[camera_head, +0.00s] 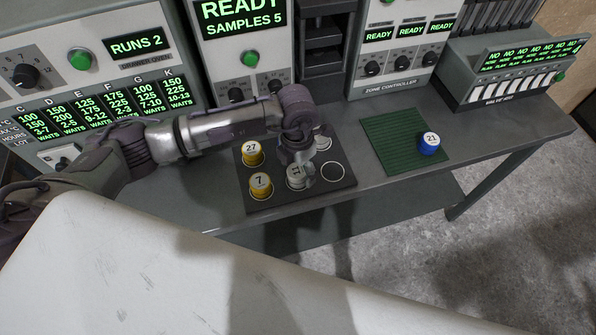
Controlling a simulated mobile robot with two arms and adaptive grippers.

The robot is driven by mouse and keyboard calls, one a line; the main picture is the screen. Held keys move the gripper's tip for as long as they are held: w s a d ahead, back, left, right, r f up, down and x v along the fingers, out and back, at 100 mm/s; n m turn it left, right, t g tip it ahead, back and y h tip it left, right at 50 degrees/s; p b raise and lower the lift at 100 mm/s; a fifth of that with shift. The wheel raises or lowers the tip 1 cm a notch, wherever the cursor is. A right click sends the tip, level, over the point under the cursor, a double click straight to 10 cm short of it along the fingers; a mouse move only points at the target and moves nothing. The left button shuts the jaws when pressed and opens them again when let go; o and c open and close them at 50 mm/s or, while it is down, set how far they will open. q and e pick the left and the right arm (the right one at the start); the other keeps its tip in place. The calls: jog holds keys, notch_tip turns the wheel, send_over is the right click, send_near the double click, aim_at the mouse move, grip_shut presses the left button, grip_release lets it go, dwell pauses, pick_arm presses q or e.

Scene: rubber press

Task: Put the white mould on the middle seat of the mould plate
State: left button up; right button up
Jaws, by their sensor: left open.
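The dark mould plate (290,203) lies on the bench with rows of round seats. A white mould (295,178) with a partly covered number stands in the middle of the front row. My left gripper (306,170) is open, pointing down right at this mould and covering part of it. I cannot tell whether its fingers touch it. A yellow mould marked 27 (252,154) sits at the back left of the plate, and a yellow mould marked 7 (260,187) at the front left. The front right seat (333,175) is empty. The gripper hides the back middle.
A whitish round piece (323,142) shows partly at the plate's back right. A blue mould marked 21 (429,143) stands at the right edge of a green mat (390,148). Control cabinets line the back of the grey bench (470,142).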

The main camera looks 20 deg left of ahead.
aim_at(297, 171)
pick_arm(q)
notch_tip(297, 171, up, 10)
jog(key=b, duration=0.2)
jog(key=shift+a, duration=0.1)
dwell(0.5)
